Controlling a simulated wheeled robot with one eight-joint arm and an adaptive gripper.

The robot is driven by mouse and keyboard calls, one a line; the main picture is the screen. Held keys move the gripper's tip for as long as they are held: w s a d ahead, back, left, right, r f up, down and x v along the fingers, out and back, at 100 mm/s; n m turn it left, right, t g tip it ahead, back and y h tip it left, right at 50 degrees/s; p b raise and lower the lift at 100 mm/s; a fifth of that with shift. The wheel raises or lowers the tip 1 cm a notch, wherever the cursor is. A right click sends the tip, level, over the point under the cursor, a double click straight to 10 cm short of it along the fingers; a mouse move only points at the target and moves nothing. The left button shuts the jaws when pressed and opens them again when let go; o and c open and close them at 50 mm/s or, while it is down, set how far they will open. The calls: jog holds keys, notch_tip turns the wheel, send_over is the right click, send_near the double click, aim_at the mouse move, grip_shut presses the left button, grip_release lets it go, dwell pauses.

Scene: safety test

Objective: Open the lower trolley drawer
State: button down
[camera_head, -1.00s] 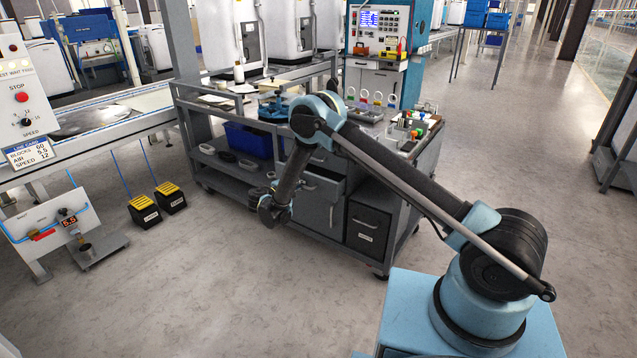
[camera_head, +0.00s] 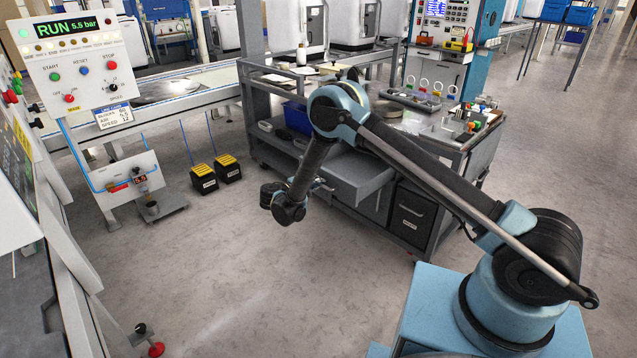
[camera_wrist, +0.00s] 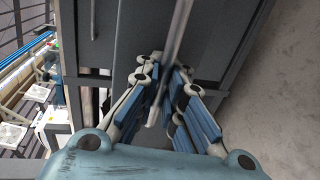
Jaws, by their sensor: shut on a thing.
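The grey trolley (camera_head: 452,158) stands right of centre in the head view. A grey drawer (camera_head: 358,178) juts out from its front below the worktop; my arm partly covers it, and I cannot clearly tell its level. In the wrist view, my gripper (camera_wrist: 160,74) is shut on a long pale handle bar (camera_wrist: 181,28), which runs between its blue-padded fingers. The dark grey drawer front (camera_wrist: 135,35) lies behind the bar. In the head view my fingers are mostly hidden at the drawer's left end.
A dark cabinet with a handle (camera_head: 412,215) sits at the trolley's right. Two black-and-yellow boxes (camera_head: 214,175) stand on the floor to the left. A control panel (camera_head: 82,65) and a machine edge stand at far left. The floor in front of the trolley is clear.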

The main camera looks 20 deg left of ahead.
jog(key=shift+d, duration=0.25)
jog(key=c, duration=2)
grip_release()
jog(key=shift+o, duration=0.2)
jog(key=shift+a, duration=0.1)
jog(key=v, duration=1.2)
jog(key=shift+w, duration=0.15)
